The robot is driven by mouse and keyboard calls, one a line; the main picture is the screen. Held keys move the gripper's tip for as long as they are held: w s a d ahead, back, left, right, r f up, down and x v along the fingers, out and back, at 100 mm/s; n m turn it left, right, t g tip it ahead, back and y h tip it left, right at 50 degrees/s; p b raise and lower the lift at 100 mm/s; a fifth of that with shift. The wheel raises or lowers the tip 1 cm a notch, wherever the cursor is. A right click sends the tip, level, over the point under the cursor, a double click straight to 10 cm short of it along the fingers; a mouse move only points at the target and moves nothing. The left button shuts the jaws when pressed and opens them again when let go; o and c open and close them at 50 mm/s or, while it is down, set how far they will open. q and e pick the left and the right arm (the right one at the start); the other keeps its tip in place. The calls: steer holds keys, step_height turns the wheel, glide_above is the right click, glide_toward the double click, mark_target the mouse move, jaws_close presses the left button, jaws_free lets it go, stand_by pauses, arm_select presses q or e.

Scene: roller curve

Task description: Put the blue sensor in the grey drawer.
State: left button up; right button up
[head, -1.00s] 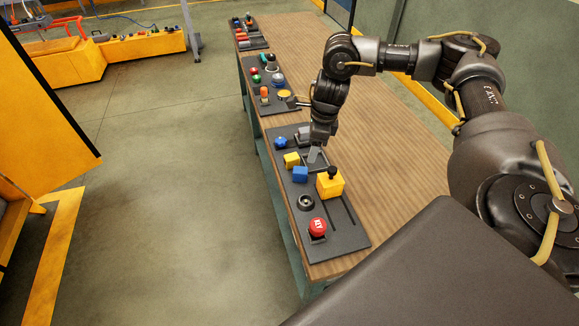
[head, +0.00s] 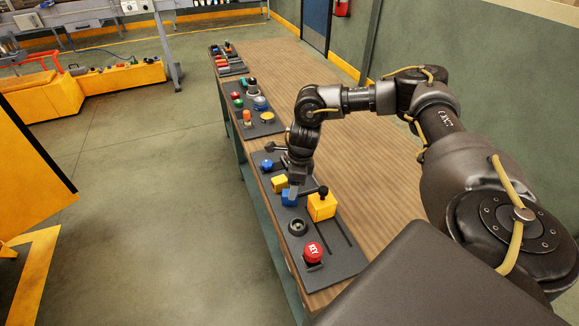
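A small blue block (head: 288,198), which may be the blue sensor, sits on the nearest dark panel (head: 318,266) on the wooden table, between a small yellow block (head: 279,183) and a larger yellow box (head: 322,207). A blue knob (head: 267,165) is farther back on the same panel. My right gripper (head: 293,190) points down right at the blue block and covers part of it. I cannot tell whether its fingers are around the block or only beside it. My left gripper is out of view. I see no grey drawer that I can make out.
A red button (head: 313,251) and a black round socket (head: 297,227) are on the near panel. Two more panels with buttons (head: 251,115) (head: 229,61) lie farther along the table (head: 345,150). The table's right side is clear. Open floor (head: 150,220) lies to the left.

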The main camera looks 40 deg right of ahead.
mark_target(285, 201)
steer(key=shift+w+f, duration=0.15)
steer(key=shift+f, duration=0.2)
steer(key=f+p, duration=0.1)
steer(key=f, duration=0.2)
steer(key=f+p, duration=0.1)
steer(key=shift+w+a+f+p, duration=0.2)
steer(key=shift+w+p, duration=0.1)
steer(key=shift+w, duration=0.1)
steer(key=shift+f, duration=0.25)
steer(key=c, duration=1.1)
